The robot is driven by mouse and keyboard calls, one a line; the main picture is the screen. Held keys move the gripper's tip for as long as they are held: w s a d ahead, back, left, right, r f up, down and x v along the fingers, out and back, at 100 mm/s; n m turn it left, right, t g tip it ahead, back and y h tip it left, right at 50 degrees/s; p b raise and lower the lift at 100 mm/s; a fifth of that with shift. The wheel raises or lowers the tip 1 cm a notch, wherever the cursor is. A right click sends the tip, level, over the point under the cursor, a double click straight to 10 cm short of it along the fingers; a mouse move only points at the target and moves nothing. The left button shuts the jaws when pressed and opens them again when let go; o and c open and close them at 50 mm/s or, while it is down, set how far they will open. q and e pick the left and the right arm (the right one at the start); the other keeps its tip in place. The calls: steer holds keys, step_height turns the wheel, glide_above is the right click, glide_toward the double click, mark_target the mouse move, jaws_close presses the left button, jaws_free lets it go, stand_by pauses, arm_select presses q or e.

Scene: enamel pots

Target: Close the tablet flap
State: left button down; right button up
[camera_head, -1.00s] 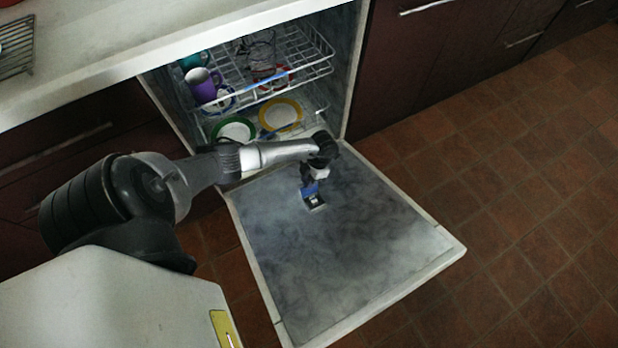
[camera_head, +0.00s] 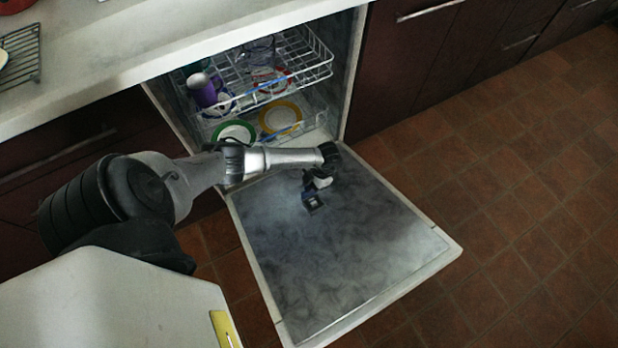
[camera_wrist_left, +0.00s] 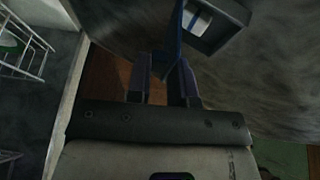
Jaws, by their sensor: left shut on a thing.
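The dishwasher door (camera_head: 350,265) lies folded down, with the small tablet compartment (camera_head: 314,204) set into it. In the left wrist view the compartment (camera_wrist_left: 232,22) is uncovered and a pale block, likely the tablet (camera_wrist_left: 199,17), shows in it. The blue flap (camera_wrist_left: 173,40) stands up from the compartment's edge, seen nearly edge-on. My left gripper (camera_head: 309,192) is just above the compartment. In the wrist view its fingers (camera_wrist_left: 163,75) are on either side of the flap and shut on it. My right gripper is not in view.
The lower rack with a green-rimmed plate (camera_head: 234,132) and a yellow-rimmed plate (camera_head: 281,117) is inside the dishwasher. A purple mug (camera_head: 204,91) sits in the upper rack (camera_head: 318,68). The counter (camera_head: 150,40) overhangs the opening. Most of the door is bare.

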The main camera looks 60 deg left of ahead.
mark_target(320, 207)
arm_select(q)
steer(key=shift+d+r+y+p, duration=0.3)
steer(key=shift+d+y+p, duration=0.05)
steer(key=shift+y, duration=0.15)
steer(key=shift+w+d+f+n+y+p, duration=0.1)
steer(key=shift+d+n+y+p, duration=0.2)
steer(key=shift+d+y+p, duration=0.35)
steer(key=d+y, duration=0.2)
steer(key=y, duration=0.1)
steer(key=shift+f+n, duration=0.3)
steer(key=shift+f, duration=0.1)
steer(key=shift+w+d+f+n+g+y+b, duration=0.15)
steer(key=shift+d+f+y+b, duration=0.2)
steer(key=shift+y, duration=0.25)
steer(key=shift+s+d+f+n+g+y+b, duration=0.1)
steer(key=shift+d+f+n+g+y+b, duration=0.1)
steer(key=shift+d+y+b, duration=0.25)
steer(key=shift+d+f+n+g+y+b, duration=0.2)
steer(key=shift+d+f+y+b, duration=0.2)
steer(key=shift+y+b, duration=0.4)
steer(key=shift+d+f+n+g+y+b, duration=0.15)
steer(key=shift+d+f+y+b, duration=0.25)
steer(key=shift+y, duration=0.6)
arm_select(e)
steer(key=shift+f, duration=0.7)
